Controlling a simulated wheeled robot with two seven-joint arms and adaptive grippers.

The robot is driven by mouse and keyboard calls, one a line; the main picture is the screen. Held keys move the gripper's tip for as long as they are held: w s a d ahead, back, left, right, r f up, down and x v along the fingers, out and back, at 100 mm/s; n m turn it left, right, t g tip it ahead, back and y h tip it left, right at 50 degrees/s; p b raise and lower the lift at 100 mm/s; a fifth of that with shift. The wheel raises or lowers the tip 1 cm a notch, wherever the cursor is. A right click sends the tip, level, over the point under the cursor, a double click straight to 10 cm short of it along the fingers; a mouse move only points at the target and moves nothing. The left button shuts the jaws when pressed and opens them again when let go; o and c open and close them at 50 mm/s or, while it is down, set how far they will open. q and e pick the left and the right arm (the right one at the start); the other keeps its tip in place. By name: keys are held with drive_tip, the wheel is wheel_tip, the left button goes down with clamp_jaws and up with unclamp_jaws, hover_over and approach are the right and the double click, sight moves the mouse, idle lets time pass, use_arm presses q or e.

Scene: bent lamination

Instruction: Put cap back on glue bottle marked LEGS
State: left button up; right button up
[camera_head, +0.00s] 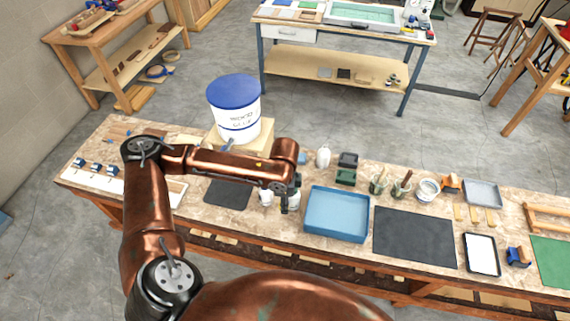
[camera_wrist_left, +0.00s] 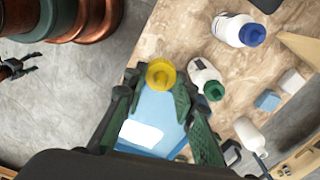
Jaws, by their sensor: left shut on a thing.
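My left gripper (camera_head: 285,207) points down over the bench, left of the blue tray (camera_head: 335,215). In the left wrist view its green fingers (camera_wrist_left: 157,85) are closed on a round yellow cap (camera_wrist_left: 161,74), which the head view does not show. A white bottle with a bare nozzle (camera_wrist_left: 250,134) stands to the right; it also shows in the head view (camera_head: 323,157). A white bottle with a green cap (camera_wrist_left: 205,78) stands beside the fingers. A white bottle with a blue cap (camera_wrist_left: 234,29) is above it. I cannot read the labels. My right gripper (camera_wrist_left: 33,64) shows small, its fingers apart.
A white tub with a blue lid (camera_head: 236,110) stands at the back left. A dark block (camera_head: 347,168), jars (camera_head: 378,181) and a blue block (camera_wrist_left: 268,100) are near the nozzle bottle. A dark mat (camera_head: 413,235) lies right of the tray.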

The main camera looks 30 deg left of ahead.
use_arm(q)
drive_tip(key=w+d+r+n+b, duration=0.1)
drive_tip(key=d+r+n+b, duration=0.2)
drive_tip(key=n, duration=0.9)
drive_tip(key=shift+d+r+n+b, duration=0.15)
drive_tip(key=shift+r+n+b, duration=0.15)
drive_tip(key=shift+r+b, duration=0.9)
use_arm(e)
wheel_tip(320, 180, down, 6)
drive_tip(key=shift+s+f, duration=0.25)
drive_tip(key=shift+s, duration=0.1)
use_arm(q)
drive_tip(key=shift+w, duration=0.1)
use_arm(e)
drive_tip(key=shift+c, duration=0.4)
